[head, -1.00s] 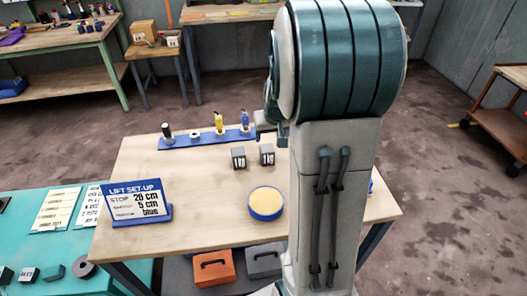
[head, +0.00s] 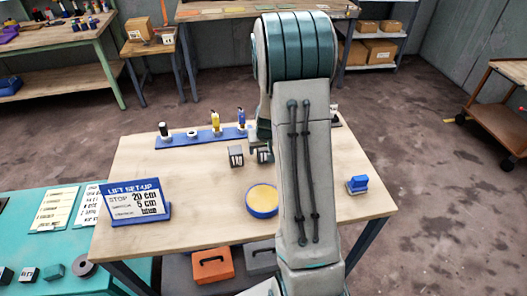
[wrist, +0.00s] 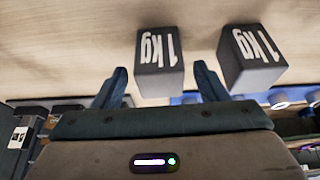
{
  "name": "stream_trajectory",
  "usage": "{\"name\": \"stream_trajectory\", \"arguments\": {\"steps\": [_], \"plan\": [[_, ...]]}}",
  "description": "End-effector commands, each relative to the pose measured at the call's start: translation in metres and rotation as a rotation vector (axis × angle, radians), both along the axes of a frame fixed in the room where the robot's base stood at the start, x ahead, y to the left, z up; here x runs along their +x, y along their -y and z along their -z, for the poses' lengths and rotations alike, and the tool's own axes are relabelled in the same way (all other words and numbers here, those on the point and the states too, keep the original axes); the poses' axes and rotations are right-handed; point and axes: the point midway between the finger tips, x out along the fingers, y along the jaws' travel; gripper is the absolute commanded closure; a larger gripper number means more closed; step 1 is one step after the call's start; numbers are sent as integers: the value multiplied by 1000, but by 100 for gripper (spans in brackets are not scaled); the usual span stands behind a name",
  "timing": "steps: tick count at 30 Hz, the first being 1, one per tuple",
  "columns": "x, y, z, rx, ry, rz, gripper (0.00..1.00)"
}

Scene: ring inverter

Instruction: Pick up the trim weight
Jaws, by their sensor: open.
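Two dark grey blocks marked "1 kg" stand apart on the wooden table; the frames do not single out one as the trim weight. In the head view the left block (head: 236,156) is clear, and the right block (head: 263,156) is partly covered by my gripper (head: 260,143). In the wrist view, which is turned upside down, my gripper (wrist: 160,68) is open. One block (wrist: 158,80) shows between its fingers, apart from both. The other block (wrist: 245,70) lies outside the right finger. Whether the fingertips reach down beside the block I cannot tell.
Behind the blocks is a blue rail (head: 195,138) with several small items. A yellow-topped blue round dish (head: 262,200), a lift set-up sign (head: 137,201) and a blue stamp-like object (head: 357,184) stand on the table. The table's middle left is clear.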

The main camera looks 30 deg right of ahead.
Motion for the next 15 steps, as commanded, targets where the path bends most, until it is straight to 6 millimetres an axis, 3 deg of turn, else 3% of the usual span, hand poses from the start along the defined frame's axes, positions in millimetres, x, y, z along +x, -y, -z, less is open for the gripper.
{"name": "stream_trajectory", "arguments": {"steps": [6, 15], "plan": [[8, 2, 19, 0, 0, 1, 34], [9, 2, 21, 0, 1, 0, 34]]}}
